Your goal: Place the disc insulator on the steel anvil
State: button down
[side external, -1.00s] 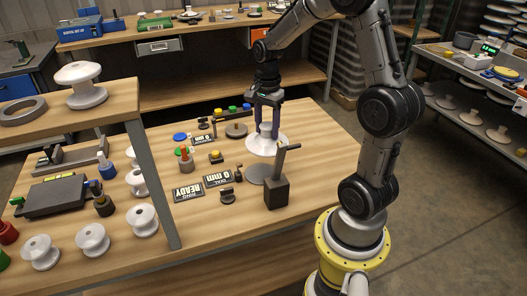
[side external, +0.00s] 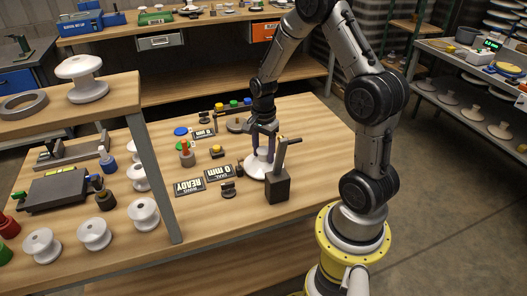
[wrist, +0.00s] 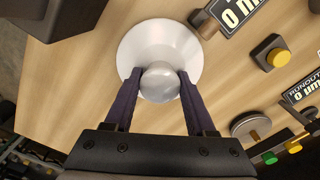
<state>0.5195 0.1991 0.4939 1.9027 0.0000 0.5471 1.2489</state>
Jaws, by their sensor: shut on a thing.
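The disc insulator is a white flared disc (side external: 254,172) with a rounded metal cap (wrist: 160,82). My gripper (side external: 263,152) points down and is shut on the cap, one dark finger on each side. The white disc also fills the upper middle of the wrist view (wrist: 160,38). The disc is upright, beside the dark block with the lever, at the place of the steel anvil. The anvil is hidden under the disc in both views, so I cannot tell whether the disc touches it.
The dark lever block (side external: 277,188) stands close in front of the disc. The "0 mm" sign (side external: 221,172), the "READY" sign (side external: 189,187) and a yellow button (side external: 217,151) are to the left. The bench (side external: 325,150) is clear on the right.

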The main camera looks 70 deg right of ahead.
aim_at(263, 150)
jog(key=shift+w+f, duration=0.1)
jog(key=shift+c, duration=1.1)
grip_release()
notch_tip(263, 150, up, 11)
jog(key=s+a+r+n+t, duration=0.2)
jog(key=s+a+r+n, duration=0.3)
jog(key=a+r+n, duration=0.45)
jog(key=s+a+r+n+t, duration=0.1)
jog(key=s+a+n+t, duration=0.2)
jog(key=s+a+n, duration=0.5)
jog(key=s+n, duration=0.1)
jog(key=n, duration=0.1)
jog(key=shift+s+r+n+t, duration=0.15)
jog(key=shift+r+n+t, duration=0.15)
jog(key=shift+r+n, duration=0.05)
